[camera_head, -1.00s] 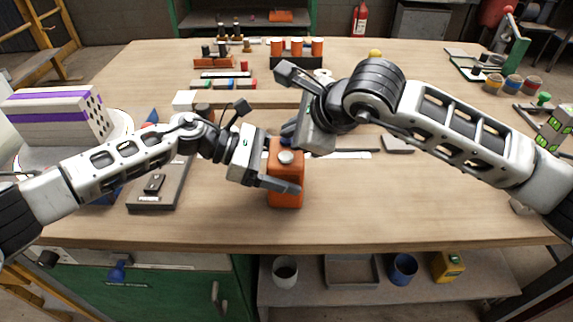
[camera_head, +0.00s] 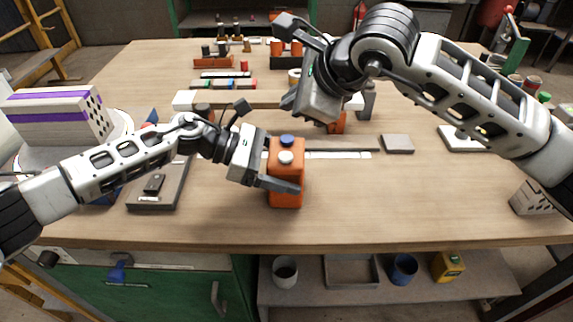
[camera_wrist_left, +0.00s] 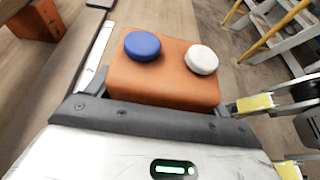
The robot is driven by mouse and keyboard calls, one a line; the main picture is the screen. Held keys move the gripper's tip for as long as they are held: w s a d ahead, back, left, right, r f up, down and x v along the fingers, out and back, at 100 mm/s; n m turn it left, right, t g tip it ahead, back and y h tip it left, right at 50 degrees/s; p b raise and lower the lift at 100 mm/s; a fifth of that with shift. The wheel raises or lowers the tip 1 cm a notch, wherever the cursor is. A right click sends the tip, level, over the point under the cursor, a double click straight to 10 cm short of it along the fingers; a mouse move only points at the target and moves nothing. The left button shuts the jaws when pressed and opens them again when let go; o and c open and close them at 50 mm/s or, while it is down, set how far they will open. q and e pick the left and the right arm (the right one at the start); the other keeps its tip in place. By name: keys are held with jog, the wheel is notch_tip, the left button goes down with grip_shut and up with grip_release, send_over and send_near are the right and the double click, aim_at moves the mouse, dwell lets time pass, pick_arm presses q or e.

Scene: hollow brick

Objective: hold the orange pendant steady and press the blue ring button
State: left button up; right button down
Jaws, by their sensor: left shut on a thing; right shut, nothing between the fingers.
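The orange pendant (camera_head: 287,201) stands upright on the table, with a blue button (camera_head: 287,139) and a white button (camera_head: 285,157) on its top. My left gripper (camera_head: 284,175) is shut on the pendant from the left. In the left wrist view the pendant (camera_wrist_left: 165,83) sits between the fingers, with the blue button (camera_wrist_left: 142,45) and the white button (camera_wrist_left: 201,59) both uncovered. My right gripper (camera_head: 292,100) is shut and empty, raised above and beyond the pendant. Its fingertips are partly hidden by its own body.
A grey flat block (camera_head: 397,144) lies right of the pendant. A dark grey box (camera_head: 160,190) lies at left, near a purple-striped block (camera_head: 55,118). An orange thing (camera_head: 338,124) shows partly behind my right gripper.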

jog(key=shift+r, duration=0.4)
pick_arm(q)
jog(key=o, duration=1.2)
jog(key=shift+a, duration=0.1)
